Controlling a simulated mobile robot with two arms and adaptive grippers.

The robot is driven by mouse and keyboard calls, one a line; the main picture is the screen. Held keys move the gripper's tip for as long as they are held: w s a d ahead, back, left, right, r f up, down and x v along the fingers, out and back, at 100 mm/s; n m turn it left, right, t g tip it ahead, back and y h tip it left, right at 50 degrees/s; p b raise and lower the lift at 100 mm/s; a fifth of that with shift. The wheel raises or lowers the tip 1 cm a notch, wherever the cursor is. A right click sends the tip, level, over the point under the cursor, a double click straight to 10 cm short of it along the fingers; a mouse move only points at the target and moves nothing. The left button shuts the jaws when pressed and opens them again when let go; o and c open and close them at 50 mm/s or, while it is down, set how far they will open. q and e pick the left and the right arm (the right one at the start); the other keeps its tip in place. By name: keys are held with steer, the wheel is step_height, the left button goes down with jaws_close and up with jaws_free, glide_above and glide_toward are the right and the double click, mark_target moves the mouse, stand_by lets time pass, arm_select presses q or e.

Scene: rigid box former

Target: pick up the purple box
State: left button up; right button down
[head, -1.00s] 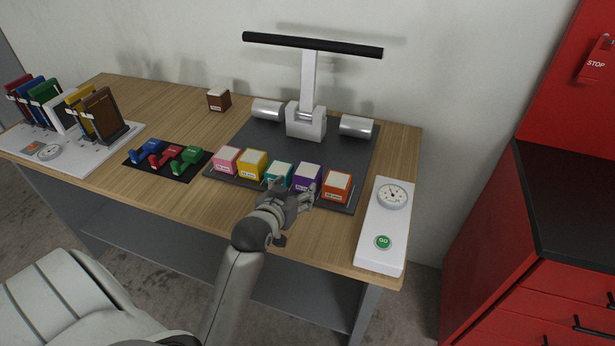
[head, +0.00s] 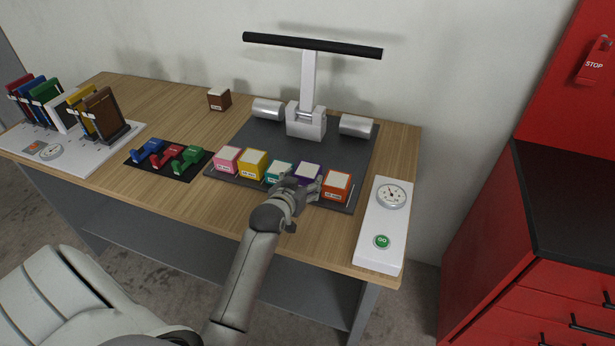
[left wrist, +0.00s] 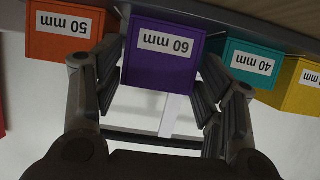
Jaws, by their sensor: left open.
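The purple box (head: 309,172) sits in the row on the dark mat, between the teal box (head: 279,172) and the orange box (head: 337,186). In the head view its front is partly hidden by my left gripper (head: 301,186). In the left wrist view the purple box (left wrist: 163,58) appears upside down, labelled 60 mm. My left gripper (left wrist: 160,100) is open, with one finger on each side of the purple box. I cannot tell whether the fingers touch it. My right gripper is not in view.
A yellow box (head: 253,164) and a pink box (head: 227,159) stand further left in the row. Neighbouring boxes are close to my fingers. Behind stands a grey former with a black bar (head: 312,46). A white panel with a gauge (head: 384,225) lies at right.

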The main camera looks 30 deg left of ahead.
arm_select(q)
steer(key=c, duration=0.7)
steer(key=shift+r, duration=0.1)
steer(key=shift+c, duration=0.2)
